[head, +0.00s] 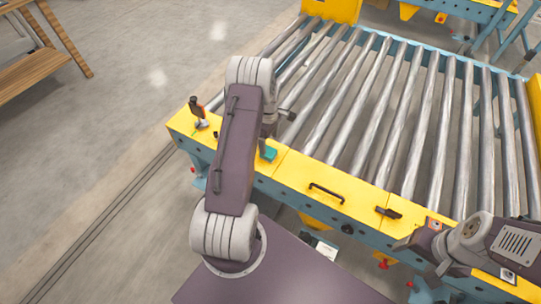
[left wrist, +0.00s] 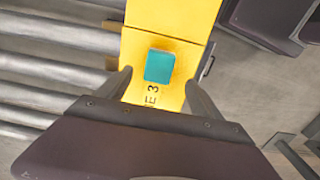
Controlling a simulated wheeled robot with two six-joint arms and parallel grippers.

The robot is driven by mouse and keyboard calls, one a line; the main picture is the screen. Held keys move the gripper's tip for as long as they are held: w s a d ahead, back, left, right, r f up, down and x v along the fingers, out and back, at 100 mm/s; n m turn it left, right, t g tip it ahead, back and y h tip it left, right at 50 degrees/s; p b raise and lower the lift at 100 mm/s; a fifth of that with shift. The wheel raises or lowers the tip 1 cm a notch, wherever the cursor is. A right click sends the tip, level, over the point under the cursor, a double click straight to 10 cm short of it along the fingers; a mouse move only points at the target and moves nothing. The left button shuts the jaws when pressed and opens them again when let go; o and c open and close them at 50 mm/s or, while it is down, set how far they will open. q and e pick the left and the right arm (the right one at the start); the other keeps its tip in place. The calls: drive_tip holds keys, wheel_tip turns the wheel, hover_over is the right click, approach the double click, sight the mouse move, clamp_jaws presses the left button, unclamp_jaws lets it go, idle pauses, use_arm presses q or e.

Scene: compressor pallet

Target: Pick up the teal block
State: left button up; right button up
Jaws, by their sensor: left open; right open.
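The teal block (head: 269,153) lies on the yellow top of the conveyor's near side rail (head: 238,141). In the left wrist view the teal block (left wrist: 159,66) shows as a slightly tilted square on the yellow plate. My left gripper (left wrist: 160,82) is open above it, one finger to each side, with the block seen between and just beyond the fingertips; no contact shows. In the head view my left arm hides most of that gripper (head: 266,144). My right gripper (head: 410,243) is at the lower right near the rail, apart from the block; its fingers are hard to make out.
A black handle (head: 326,193) and a dark fitting (head: 388,212) sit on the rail right of the block. An orange-and-black device (head: 197,108) stands at its left end. Metal rollers (head: 350,110) lie behind. A wooden table (head: 35,60) stands far left.

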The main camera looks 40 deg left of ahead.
sight(269, 151)
use_arm(q)
wheel_tip(269, 151, down, 3)
drive_tip(key=shift+f, duration=0.1)
wheel_tip(269, 151, down, 4)
drive_tip(key=shift+a+f+b, duration=0.1)
drive_tip(key=shift+b, duration=0.8)
drive_tip(key=shift+w+f, duration=0.1)
drive_tip(key=shift+f, duration=0.3)
drive_tip(key=shift+c, duration=0.5)
clamp_jaws()
drive_tip(key=shift+r, duration=0.55)
drive_tip(key=r, duration=0.2)
drive_tip(key=d+r+p, duration=0.1)
drive_tip(key=r, duration=0.1)
drive_tip(key=shift+d, duration=0.1)
drive_tip(key=w+d+r+p, duration=0.1)
drive_tip(key=d+r+p, duration=0.1)
drive_tip(key=d+r, duration=0.4)
drive_tip(key=d, duration=0.4)
drive_tip(key=shift+d, duration=0.2)
